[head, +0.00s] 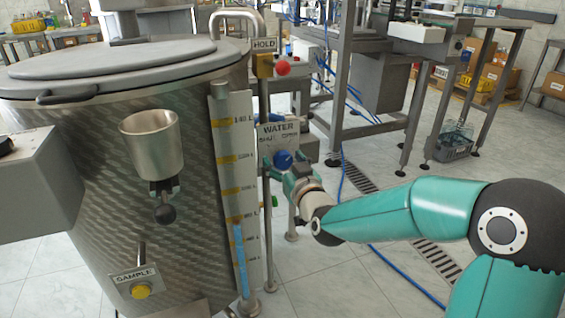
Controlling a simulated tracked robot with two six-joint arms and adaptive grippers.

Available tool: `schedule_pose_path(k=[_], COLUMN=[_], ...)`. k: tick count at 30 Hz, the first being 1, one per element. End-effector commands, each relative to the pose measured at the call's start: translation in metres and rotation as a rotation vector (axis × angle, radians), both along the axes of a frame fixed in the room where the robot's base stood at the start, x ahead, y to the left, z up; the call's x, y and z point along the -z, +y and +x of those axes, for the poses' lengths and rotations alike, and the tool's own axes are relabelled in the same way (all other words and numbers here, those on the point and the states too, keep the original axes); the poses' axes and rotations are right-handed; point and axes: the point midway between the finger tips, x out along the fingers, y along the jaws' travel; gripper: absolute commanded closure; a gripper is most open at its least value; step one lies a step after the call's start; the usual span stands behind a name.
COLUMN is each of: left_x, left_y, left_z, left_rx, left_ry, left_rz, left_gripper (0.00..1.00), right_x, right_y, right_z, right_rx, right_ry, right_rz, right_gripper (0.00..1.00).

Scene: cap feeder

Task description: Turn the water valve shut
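The water valve's blue knob (283,158) sits below the WATER sign (279,130), on the post right of the steel tank. My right gripper (285,166) is at the knob, with a teal finger on its left and another on its right. I cannot tell whether the fingers press on it. The lettering under WATER is partly hidden and too small to read surely, so the valve's position is unclear. My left gripper is not in view.
The steel tank (75,150) fills the left, with a level gauge (235,180) on its side. A HOLD sign (264,45) and a red knob (283,68) are above the valve. A blue hose (405,283) lies on the floor behind my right arm.

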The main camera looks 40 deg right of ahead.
Motion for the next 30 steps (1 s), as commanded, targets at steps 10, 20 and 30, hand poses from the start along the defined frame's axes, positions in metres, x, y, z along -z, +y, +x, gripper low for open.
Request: schedule_pose_path(k=[10,20,30], left_x=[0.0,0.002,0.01], left_y=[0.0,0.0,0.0], left_z=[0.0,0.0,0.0], left_rx=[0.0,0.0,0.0], left_ry=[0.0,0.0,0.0], left_rz=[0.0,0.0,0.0], left_gripper=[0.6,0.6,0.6], right_x=[0.0,0.001,0.002], right_y=[0.0,0.004,0.004], right_z=[0.0,0.001,0.001], right_rx=[0.0,-0.007,-0.007], right_ry=[0.0,0.009,0.055], right_rz=[0.0,-0.036,-0.228], right_gripper=[0.86,0.86,0.86])
